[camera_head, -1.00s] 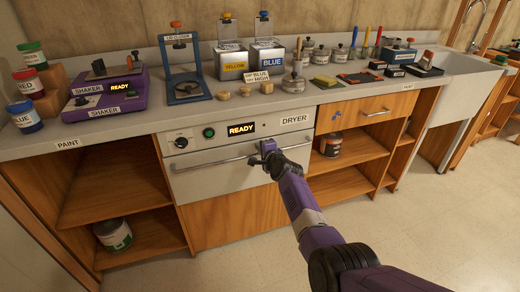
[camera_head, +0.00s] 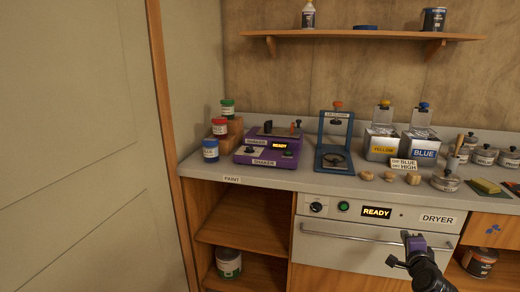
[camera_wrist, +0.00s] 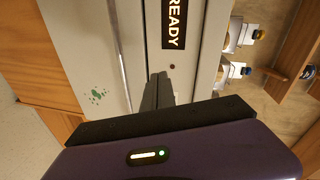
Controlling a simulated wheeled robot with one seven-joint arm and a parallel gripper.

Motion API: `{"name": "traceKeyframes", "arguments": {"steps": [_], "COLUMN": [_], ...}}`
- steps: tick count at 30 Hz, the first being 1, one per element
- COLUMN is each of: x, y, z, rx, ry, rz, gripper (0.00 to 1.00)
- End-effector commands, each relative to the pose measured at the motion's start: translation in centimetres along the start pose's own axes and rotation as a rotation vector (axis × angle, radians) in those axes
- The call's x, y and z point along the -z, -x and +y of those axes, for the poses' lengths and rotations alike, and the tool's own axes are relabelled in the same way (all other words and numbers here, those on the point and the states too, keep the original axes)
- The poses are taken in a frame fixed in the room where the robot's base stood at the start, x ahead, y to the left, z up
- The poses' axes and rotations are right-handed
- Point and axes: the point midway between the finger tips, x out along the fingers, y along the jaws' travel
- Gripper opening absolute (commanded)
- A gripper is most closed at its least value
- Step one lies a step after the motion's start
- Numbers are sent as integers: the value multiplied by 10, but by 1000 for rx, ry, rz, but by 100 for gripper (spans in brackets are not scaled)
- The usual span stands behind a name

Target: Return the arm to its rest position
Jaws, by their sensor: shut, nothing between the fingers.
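My gripper (camera_head: 408,250) shows at the lower right of the head view, in front of the dryer (camera_head: 340,250). Its fingers are shut with nothing between them. In the wrist view the closed dark fingertips (camera_wrist: 158,88) point at the dryer front, and the lit READY display (camera_wrist: 173,22) shows above them. The gripper appears apart from the dryer's handle bar (camera_wrist: 118,45). Most of my arm is outside the head view.
The counter (camera_head: 310,180) holds a purple shaker (camera_head: 265,150), a blue lid closer (camera_head: 335,145), yellow (camera_head: 381,147) and blue (camera_head: 421,147) dip tins, and several jars. Open shelves (camera_head: 245,235) lie below left. A wall shelf (camera_head: 360,35) hangs above. A door (camera_head: 80,150) stands at left.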

Motion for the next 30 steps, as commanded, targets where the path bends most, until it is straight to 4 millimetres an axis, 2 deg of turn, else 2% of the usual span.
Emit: {"name": "traceKeyframes", "arguments": {"steps": [1, 3, 8, 11, 14, 21, 30], "x": [9, 15, 16, 12, 3, -26, -60], "y": [6, 19, 55, 84, 120, 222, 358], "z": [-12, -17, -13, -6, 5, 26, 32], "rx": [36, 67, 113, 134, 154, 203, 261], "ry": [66, 158, 346, 462, 586, 862, 1124], "rz": [28, 59, 110, 133, 150, 163, 132], "gripper": [0, 0, 0, 0, 0, 0, 0]}}
